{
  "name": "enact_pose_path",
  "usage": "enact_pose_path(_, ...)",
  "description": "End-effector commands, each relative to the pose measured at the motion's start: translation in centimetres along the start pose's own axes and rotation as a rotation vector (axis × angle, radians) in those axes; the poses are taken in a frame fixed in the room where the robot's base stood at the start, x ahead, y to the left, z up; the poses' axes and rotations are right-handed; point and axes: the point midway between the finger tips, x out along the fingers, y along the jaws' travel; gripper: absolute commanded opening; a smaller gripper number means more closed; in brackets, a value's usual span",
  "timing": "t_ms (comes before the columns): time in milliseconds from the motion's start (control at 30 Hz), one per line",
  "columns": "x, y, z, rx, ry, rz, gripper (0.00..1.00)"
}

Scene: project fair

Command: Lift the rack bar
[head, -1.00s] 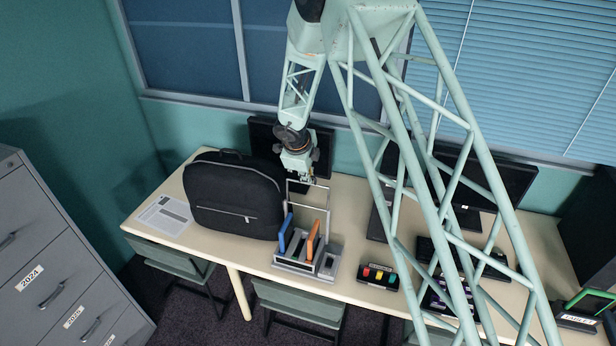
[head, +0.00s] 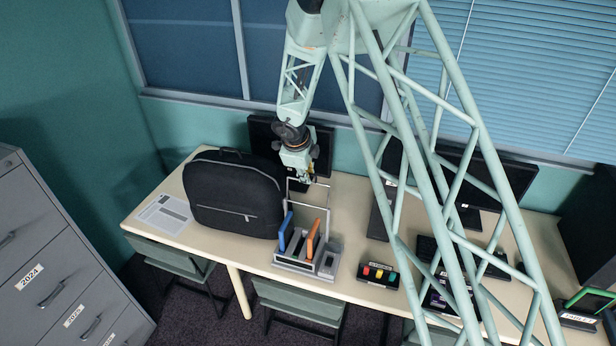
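The rack (head: 292,264) is a grey slotted stand on the table, holding a blue item (head: 285,231) and an orange item (head: 313,238) upright. The rack bar (head: 328,205) is a thin, pale, frame-like bar that rises above the rack at its back. My gripper (head: 302,181) hangs at the top of the bar, by its upper left end. It is small here, so I cannot tell whether its fingers are open or shut, or whether they touch the bar.
A black backpack (head: 235,197) stands close to the left of the rack. A black box with coloured buttons (head: 378,275) lies to the right. Monitors (head: 500,190) stand at the back. A paper (head: 165,215) lies at the left end of the table (head: 345,235).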

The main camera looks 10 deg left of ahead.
Motion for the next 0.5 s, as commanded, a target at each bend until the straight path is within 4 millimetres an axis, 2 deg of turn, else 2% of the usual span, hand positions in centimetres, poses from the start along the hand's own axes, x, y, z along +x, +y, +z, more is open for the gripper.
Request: enact_pose_path(500, -5.7, 0.0, 0.0, 0.0, 0.0, 0.0, 0.18)
